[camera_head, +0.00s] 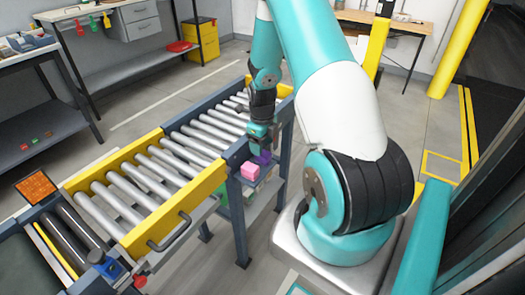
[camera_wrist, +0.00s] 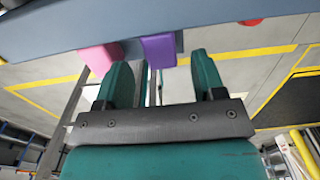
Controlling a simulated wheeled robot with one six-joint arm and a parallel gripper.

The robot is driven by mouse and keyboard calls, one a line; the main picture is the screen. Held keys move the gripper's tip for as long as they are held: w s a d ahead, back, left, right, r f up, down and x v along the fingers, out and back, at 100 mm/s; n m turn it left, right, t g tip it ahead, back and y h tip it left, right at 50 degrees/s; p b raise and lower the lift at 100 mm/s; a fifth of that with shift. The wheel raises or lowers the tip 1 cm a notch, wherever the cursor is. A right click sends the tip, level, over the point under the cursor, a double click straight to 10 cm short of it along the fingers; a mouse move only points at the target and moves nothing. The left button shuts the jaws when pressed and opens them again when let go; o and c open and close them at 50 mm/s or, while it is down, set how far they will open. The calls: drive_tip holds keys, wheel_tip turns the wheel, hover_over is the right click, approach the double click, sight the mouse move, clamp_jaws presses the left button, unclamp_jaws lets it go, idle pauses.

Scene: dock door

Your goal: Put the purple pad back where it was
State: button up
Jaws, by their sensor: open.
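The purple pad (camera_head: 264,157) is at the blue-grey end post of the roller conveyor, partly hidden by my gripper (camera_head: 262,146) in the head view. In the wrist view the purple pad (camera_wrist: 158,50) sits against a blue-grey beam, between and just beyond the tips of my open fingers (camera_wrist: 160,66). I cannot tell whether a finger touches it. A pink pad (camera_head: 250,170) is beside it, to the left and slightly lower in the head view; it also shows in the wrist view (camera_wrist: 100,58), left of the left finger.
The roller conveyor (camera_head: 158,245) with yellow side rails runs to the lower left, its rollers bare. A shelf below it (camera_head: 262,195) holds a greenish item.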

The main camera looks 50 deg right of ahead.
wheel_tip(320, 180, up, 8)
drive_tip(key=a+r+n+y, duration=0.1)
drive_tip(key=a+r+n, duration=0.3)
drive_tip(key=a+n, duration=0.35)
drive_tip(key=a+r+n+t, duration=0.1)
drive_tip(key=a+r+n, duration=0.4)
drive_tip(key=a+n, duration=0.3)
drive_tip(key=a+r+n+y, duration=0.1)
drive_tip(key=a+r+n, duration=0.4)
drive_tip(key=a, duration=0.4)
drive_tip(key=s+a+r+n+y, duration=0.1)
drive_tip(key=s+a+r+n, duration=0.1)
drive_tip(key=s+a+n, duration=0.5)
drive_tip(key=s+a+r+n+g+y, duration=0.1)
drive_tip(key=s+a+r+n, duration=0.2)
drive_tip(key=n, duration=1.2)
drive_tip(key=s+a, duration=0.3)
drive_tip(key=s, duration=0.2)
drive_tip(key=shift+s+a+r, duration=0.3)
drive_tip(key=shift+s+a, duration=0.1)
